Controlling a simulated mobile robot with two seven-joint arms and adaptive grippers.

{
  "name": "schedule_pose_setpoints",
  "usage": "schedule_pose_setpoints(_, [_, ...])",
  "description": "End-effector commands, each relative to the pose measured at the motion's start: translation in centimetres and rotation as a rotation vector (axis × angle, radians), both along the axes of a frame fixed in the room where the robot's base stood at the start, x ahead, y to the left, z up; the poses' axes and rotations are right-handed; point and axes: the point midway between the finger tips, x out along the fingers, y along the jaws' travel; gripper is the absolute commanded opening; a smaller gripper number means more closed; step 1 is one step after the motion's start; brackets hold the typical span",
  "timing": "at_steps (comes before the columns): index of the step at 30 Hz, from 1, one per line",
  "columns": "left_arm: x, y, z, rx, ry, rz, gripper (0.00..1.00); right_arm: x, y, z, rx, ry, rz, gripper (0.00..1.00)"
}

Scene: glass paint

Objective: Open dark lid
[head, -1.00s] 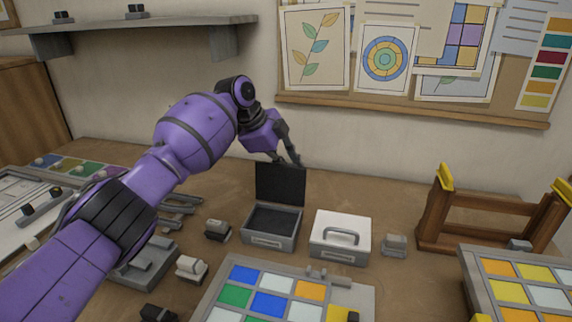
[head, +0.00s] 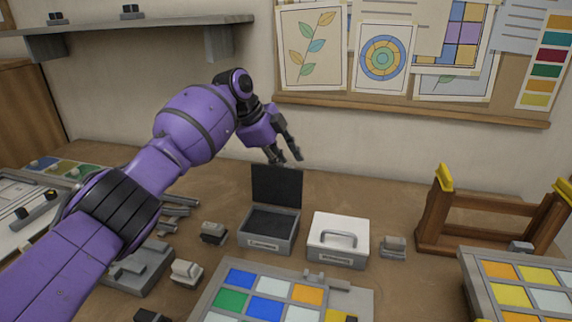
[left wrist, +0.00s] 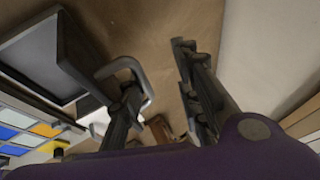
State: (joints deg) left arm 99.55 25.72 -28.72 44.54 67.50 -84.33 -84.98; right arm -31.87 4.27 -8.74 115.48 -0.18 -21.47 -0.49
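The dark lid (head: 277,185) stands upright at the back of a grey box (head: 268,238), which is open and looks empty inside. The lid also shows in the left wrist view (left wrist: 96,59), with a loop handle (left wrist: 122,70) on its outer side. My left gripper (head: 286,160) is open and empty, just above and behind the lid's top edge. In the left wrist view its two fingers (left wrist: 160,75) are spread, and the handle is beside one finger, outside the gap. Whether that finger touches it, I cannot tell. My right gripper is not in view.
A white-lidded box (head: 338,236) stands shut to the right of the grey box. A glass panel with coloured squares (head: 265,290) lies in front. A wooden rack (head: 490,206) stands at the right. Bare table lies behind the boxes.

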Motion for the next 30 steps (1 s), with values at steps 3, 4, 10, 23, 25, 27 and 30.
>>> schedule_pose_setpoints(3, [1.4,1.1,2.5,-0.007,-0.035,0.019,0.14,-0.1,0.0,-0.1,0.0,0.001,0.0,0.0])
schedule_pose_setpoints(4, [1.5,1.1,2.9,-0.009,-0.038,0.019,0.15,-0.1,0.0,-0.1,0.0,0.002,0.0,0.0])
schedule_pose_setpoints(10, [2.0,1.4,4.6,-0.011,-0.043,0.016,0.29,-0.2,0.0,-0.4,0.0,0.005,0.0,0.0])
schedule_pose_setpoints(23, [2.9,2.0,7.3,-0.01,-0.044,0.011,0.14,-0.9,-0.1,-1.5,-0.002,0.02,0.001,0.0])
schedule_pose_setpoints(25, [2.9,2.1,7.3,-0.01,-0.038,0.01,0.14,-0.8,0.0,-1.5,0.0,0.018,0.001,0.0])
schedule_pose_setpoints(27, [2.9,2.1,7.3,-0.01,-0.034,0.009,0.14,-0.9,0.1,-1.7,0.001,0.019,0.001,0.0])
schedule_pose_setpoints(30, [2.9,2.1,7.4,-0.01,-0.033,0.008,0.14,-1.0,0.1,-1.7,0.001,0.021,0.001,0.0])
